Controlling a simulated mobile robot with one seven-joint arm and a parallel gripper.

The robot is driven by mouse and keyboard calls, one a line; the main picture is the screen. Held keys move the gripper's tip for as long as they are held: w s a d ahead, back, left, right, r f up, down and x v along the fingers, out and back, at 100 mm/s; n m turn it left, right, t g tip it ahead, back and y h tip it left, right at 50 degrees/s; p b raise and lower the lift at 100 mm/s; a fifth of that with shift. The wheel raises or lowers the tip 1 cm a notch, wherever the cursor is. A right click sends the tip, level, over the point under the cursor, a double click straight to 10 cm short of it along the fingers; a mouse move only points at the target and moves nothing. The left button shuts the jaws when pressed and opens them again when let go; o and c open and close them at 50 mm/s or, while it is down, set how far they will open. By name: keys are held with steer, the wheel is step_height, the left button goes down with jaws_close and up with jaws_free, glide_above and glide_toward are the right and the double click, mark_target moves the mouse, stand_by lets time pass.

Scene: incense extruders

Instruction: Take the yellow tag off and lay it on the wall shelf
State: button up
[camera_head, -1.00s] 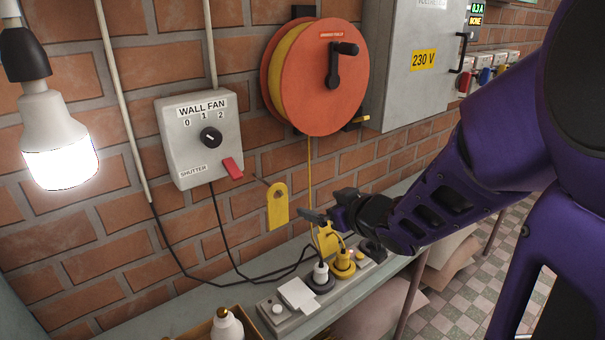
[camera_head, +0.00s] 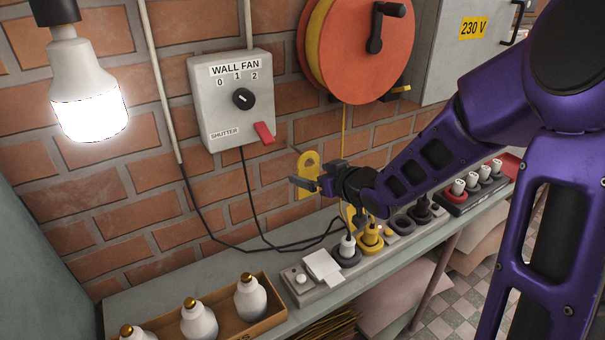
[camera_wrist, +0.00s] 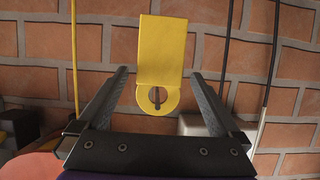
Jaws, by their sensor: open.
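The yellow tag (camera_head: 308,162) has a rounded end with a hole and hangs on a thin peg from the brick wall, below the shutter switch. My gripper (camera_head: 318,177) is in front of it and hides part of it. In the wrist view the tag (camera_wrist: 161,52) appears with its holed end downward, between my open fingers (camera_wrist: 160,76), with a gap on each side. The peg shows in its hole. The wall shelf (camera_head: 150,296) is the long grey-green board below, along the wall.
A power strip with a white plug (camera_head: 347,246) and a yellow plug (camera_head: 370,238) occupies the shelf's middle. A box of white bulbs (camera_head: 250,298) stands to the left. Black cables (camera_head: 262,243) cross the wall below the fan switch (camera_head: 236,100). A lit bulb (camera_head: 88,102) hangs at upper left.

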mark_target(309, 171)
steer(key=x, duration=0.6)
steer(key=shift+b, duration=0.3)
steer(key=c, duration=1.3)
steer(key=shift+o, duration=0.2)
steer(key=shift+r, duration=0.1)
steer(key=shift+r, duration=0.2)
steer(key=shift+s+d, duration=0.15)
steer(key=shift+d, duration=0.05)
steer(key=shift+s+d+p, duration=0.1)
steer(key=shift+s+p, duration=0.05)
steer(key=shift+p, duration=0.15)
steer(key=shift+s+d+r+p, duration=0.1)
steer(key=shift+s+d+p, duration=0.15)
steer(key=shift+s+d, duration=0.4)
steer(key=shift+s+d+r+p, duration=0.1)
steer(key=shift+s+d+p, duration=0.15)
steer(key=shift+s, duration=0.55)
steer(key=shift+s+d+p, duration=0.2)
steer(key=shift+s+d, duration=0.35)
steer(key=shift+s, duration=0.2)
